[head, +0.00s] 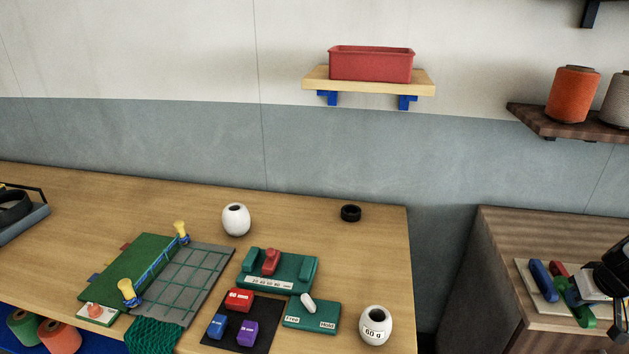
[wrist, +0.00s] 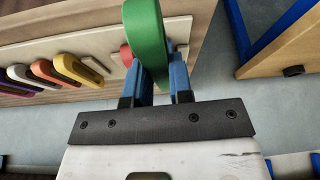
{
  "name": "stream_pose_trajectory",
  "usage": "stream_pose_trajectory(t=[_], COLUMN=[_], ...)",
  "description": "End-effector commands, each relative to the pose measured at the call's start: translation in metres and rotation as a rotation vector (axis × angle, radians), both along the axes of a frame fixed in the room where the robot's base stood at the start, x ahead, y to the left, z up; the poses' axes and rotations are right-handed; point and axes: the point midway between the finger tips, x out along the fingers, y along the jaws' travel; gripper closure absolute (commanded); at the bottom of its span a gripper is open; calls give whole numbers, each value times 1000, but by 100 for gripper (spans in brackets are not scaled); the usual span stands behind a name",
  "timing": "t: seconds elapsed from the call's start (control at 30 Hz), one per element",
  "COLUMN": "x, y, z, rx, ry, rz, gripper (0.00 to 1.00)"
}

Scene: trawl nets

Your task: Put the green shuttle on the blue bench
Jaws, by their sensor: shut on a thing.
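The green shuttle (wrist: 146,35) is a rounded loop in the wrist view. My gripper (wrist: 160,75) is shut on it, with a blue finger on either side. In the head view the green shuttle (head: 583,316) shows at the right edge, partly hidden by my gripper (head: 592,287), in front of the pale shuttle board. The bench (head: 330,205) has a wooden top and blue frame parts; it fills the left and middle of the head view. Its wooden edge (wrist: 270,55) and blue legs show at the right of the wrist view, apart from my gripper.
The pale board (head: 525,278) lies on a brown cabinet (head: 500,240), with yellow (wrist: 75,70), orange and other shuttles. A gap separates cabinet and bench.

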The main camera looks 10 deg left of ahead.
Motion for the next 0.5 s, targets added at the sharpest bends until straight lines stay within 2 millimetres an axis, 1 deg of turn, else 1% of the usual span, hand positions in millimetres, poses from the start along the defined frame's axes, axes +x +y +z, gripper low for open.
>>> stream_pose_trajectory(t=[0.27,0.5], x=[35,66], y=[36,76], z=[-1,-3], rx=[-1,-2], ry=[3,7], rz=[118,238], gripper=[100,100])
